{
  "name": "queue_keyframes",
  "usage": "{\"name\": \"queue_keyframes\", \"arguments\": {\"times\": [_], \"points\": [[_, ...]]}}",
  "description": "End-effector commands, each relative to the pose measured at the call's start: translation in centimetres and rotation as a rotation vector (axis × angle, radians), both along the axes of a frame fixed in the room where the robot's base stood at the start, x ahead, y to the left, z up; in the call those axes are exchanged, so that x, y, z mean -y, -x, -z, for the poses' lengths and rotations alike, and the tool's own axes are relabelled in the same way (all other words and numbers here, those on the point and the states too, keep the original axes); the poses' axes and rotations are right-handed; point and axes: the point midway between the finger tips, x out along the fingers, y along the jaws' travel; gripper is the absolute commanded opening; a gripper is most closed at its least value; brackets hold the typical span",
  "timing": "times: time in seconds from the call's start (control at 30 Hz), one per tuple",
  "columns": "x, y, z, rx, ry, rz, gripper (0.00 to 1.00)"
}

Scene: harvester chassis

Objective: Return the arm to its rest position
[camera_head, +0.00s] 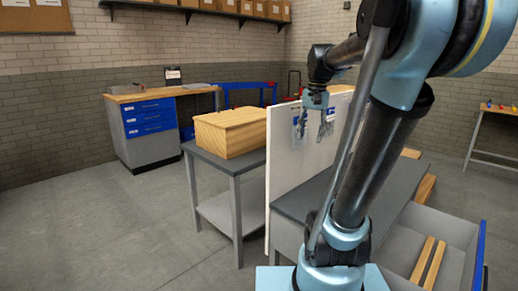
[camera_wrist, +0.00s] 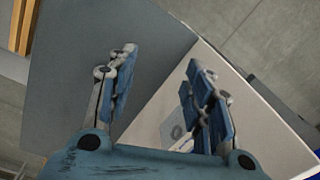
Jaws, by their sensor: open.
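My gripper (camera_head: 313,122) is open and empty. In the head view it is held up in front of the upper part of an upright white panel (camera_head: 284,190), with the fingers pointing down. In the wrist view the two blue-padded fingers of my gripper (camera_wrist: 162,58) stand apart with nothing between them. Below them are a grey tabletop (camera_wrist: 75,70) and the pale panel (camera_wrist: 260,125). My arm reaches across the right side of the head view, bent at the elbow, and hides part of the panel and the table behind it.
A wooden box (camera_head: 232,134) sits on a grey table (camera_head: 211,161) left of the panel. An open drawer (camera_head: 460,232) with wooden slats juts out at the right. A cabinet with blue drawers (camera_head: 150,130) stands farther back. The floor at the left is clear.

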Motion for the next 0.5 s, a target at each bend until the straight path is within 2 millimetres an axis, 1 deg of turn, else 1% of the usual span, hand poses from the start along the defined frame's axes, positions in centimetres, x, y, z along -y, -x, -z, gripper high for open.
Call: {"name": "queue_keyframes", "arguments": {"times": [0.03, 0.1, 0.37, 0.5], "points": [[0.0, 1.2, 1.0, 0.008, 0.004, -0.019, 0.47], [-0.1, 2.7, 2.3, 0.022, 0.009, -0.051, 0.47], [0.0, 7.8, 7.4, 0.068, 0.034, -0.165, 0.47], [0.0, 10.5, 10.5, 0.093, 0.049, -0.228, 0.47]]}}
